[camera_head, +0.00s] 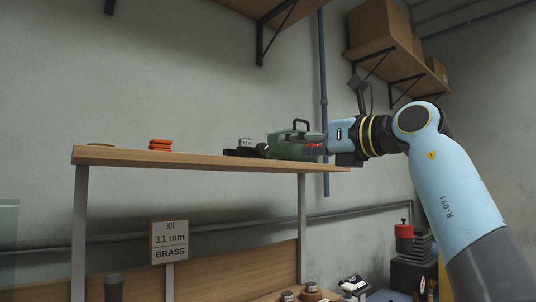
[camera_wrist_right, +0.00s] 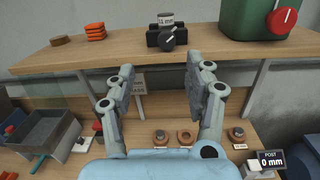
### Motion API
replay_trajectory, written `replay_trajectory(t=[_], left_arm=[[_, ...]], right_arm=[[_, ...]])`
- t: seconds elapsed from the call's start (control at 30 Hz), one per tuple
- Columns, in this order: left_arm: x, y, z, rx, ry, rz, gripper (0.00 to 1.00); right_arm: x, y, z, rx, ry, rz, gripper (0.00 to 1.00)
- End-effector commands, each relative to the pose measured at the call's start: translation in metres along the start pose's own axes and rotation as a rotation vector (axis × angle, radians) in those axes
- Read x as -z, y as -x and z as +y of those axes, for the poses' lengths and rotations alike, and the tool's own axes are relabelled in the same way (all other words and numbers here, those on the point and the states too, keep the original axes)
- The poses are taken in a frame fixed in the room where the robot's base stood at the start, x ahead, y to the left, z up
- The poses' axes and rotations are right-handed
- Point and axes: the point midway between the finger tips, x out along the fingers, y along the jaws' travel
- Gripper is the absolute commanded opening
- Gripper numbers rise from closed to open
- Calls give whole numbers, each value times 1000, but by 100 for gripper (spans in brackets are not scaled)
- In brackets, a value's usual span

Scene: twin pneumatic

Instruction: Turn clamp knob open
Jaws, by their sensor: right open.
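A black clamp block (camera_wrist_right: 154,37) sits on the upper wooden shelf, with a dark round clamp knob (camera_wrist_right: 174,38) on its front. The knob's white pointer line slants up to the right. A pale cylinder labelled 11 mm (camera_wrist_right: 165,19) stands at the top of the block. The clamp (camera_head: 240,152) also shows in the head view, partly dark and small. My right gripper (camera_wrist_right: 160,66) is open and empty, its fingers spread below and in front of the clamp, apart from the knob. In the head view my right gripper (camera_head: 290,138) reaches in from the right. My left gripper is out of view.
A green box (camera_wrist_right: 245,18) with a red knob (camera_wrist_right: 282,20) stands right of the clamp on the shelf (camera_wrist_right: 110,49). Orange stacked pieces (camera_wrist_right: 95,32) and a brown disc (camera_wrist_right: 60,40) lie left. A KIT 11 mm BRASS sign (camera_head: 170,242) stands below. A lower bench holds several small parts.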

Motion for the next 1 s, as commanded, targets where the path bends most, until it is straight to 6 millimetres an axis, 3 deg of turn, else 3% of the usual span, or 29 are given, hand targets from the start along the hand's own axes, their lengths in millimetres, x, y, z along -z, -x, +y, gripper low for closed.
replay_trajectory(t=[0.17, 0.63, 0.8, 1.0], left_arm=[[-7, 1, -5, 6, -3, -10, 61], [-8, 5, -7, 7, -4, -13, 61], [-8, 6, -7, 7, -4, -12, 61], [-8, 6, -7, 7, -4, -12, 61]], right_arm=[[-3, -10, -6, 36, 51, 53, 53], [2, -94, -9, 34, 50, 52, 53], [2, -107, -9, 34, 51, 51, 53], [3, -108, -10, 35, 51, 50, 53]])
